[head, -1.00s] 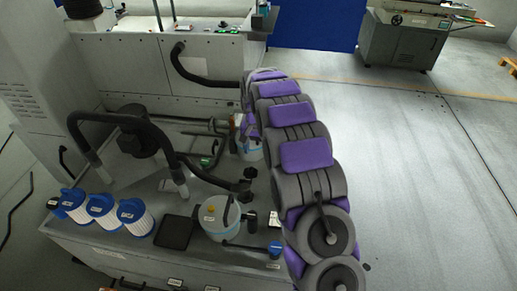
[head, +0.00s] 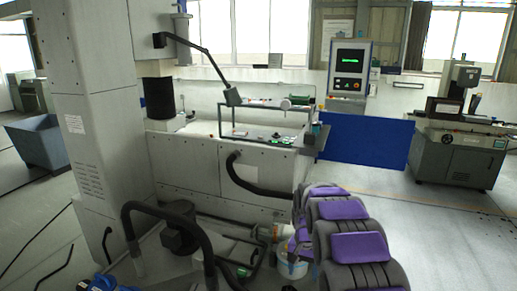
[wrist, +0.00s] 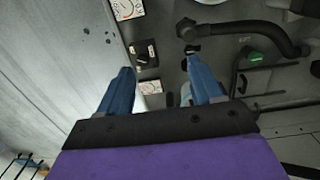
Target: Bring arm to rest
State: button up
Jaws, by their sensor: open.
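My gripper (wrist: 159,70) shows in the wrist view with its two blue fingers apart and nothing held between them. Below it are a grey surface edge, a small dark block (wrist: 146,52) and a white label (wrist: 151,87); the gap to them is hard to judge. In the head view my grey and purple arm reaches away from the lower right toward the grey machine (head: 270,165).
A black hose (head: 255,182) curves down the machine front near the arm. A white container (head: 292,268) stands beside the arm, and a bent black pipe (head: 165,208) rises at lower left. A blue panel (head: 365,140) stands behind. Floor at right (head: 455,235) is clear.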

jog(key=s+r+n, duration=0.1)
jog(key=s+r, duration=0.4)
jog(key=s, duration=0.5)
jog(key=s+r+n, duration=0.1)
jog(key=s+r, duration=0.4)
jog(key=s, duration=0.5)
jog(key=s+n+g, duration=0.1)
jog(key=s+n, duration=0.1)
jog(key=s, duration=2.2)
jog(key=shift+a+f+n, duration=0.15)
jog(key=shift+a+n, duration=0.1)
jog(key=shift+n, duration=0.05)
